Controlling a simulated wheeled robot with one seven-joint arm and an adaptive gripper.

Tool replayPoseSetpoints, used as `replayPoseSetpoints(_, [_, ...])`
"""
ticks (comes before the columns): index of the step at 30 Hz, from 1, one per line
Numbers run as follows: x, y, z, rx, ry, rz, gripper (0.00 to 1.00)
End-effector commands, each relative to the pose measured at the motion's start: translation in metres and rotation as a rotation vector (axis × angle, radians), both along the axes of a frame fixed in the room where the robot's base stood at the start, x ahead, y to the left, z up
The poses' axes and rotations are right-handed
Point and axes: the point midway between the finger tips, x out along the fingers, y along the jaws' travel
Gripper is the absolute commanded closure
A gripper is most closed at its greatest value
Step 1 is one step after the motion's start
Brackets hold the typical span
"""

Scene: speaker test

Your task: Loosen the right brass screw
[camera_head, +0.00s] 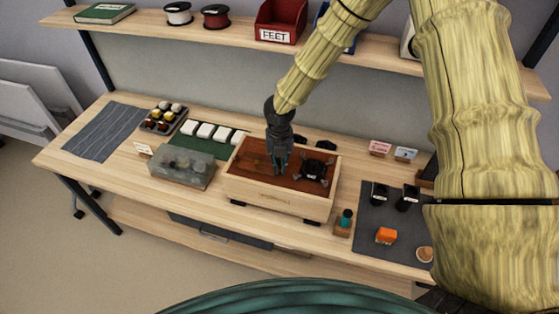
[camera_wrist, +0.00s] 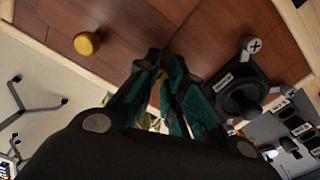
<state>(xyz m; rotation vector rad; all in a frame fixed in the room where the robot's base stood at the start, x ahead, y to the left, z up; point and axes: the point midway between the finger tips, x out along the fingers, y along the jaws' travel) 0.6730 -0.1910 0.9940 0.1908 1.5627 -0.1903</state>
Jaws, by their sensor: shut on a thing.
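The speaker box (camera_head: 268,199) is pale wood with a red-brown panel (camera_head: 243,158) on top. My gripper (camera_head: 277,170) points down onto the panel, left of the black speaker driver (camera_head: 314,170). In the wrist view, my gripper's dark green fingers (camera_wrist: 163,72) are closed together around the right brass screw (camera_wrist: 163,76), of which only a sliver shows. The other brass screw (camera_wrist: 87,43) stands free on the panel (camera_wrist: 125,28), left of the fingers. The driver (camera_wrist: 243,92) is right of the fingers, with a grey cross-slot screw head (camera_wrist: 254,46) at its corner.
A clear lidded bin (camera_head: 181,167) stands left of the box. A grey mat (camera_head: 372,240) on the right carries black cups (camera_head: 380,193) and an orange block (camera_head: 386,236). A shelf (camera_head: 225,33) runs above, with a red FEET bin (camera_head: 280,20).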

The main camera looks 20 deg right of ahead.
Motion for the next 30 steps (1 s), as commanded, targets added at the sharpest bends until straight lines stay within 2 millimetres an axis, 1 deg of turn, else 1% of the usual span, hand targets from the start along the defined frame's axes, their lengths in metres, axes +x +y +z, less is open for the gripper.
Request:
replayPoseSetpoints(9, [0.0006,-0.0004,0.0005,0.0,-0.001,0.056,1.0])
replayPoseSetpoints(20, [0.0008,-0.0003,0.0004,0.0,-0.001,0.057,1.0])
replayPoseSetpoints(21, [0.0008,-0.0003,0.0004,0.0,-0.001,0.057,0.82])
replayPoseSetpoints(24, [0.0007,-0.0003,0.0003,0.0,-0.001,0.057,0.64])
replayPoseSetpoints(30, [0.0003,-0.0001,0.0001,0.0,-0.001,0.056,0.64])
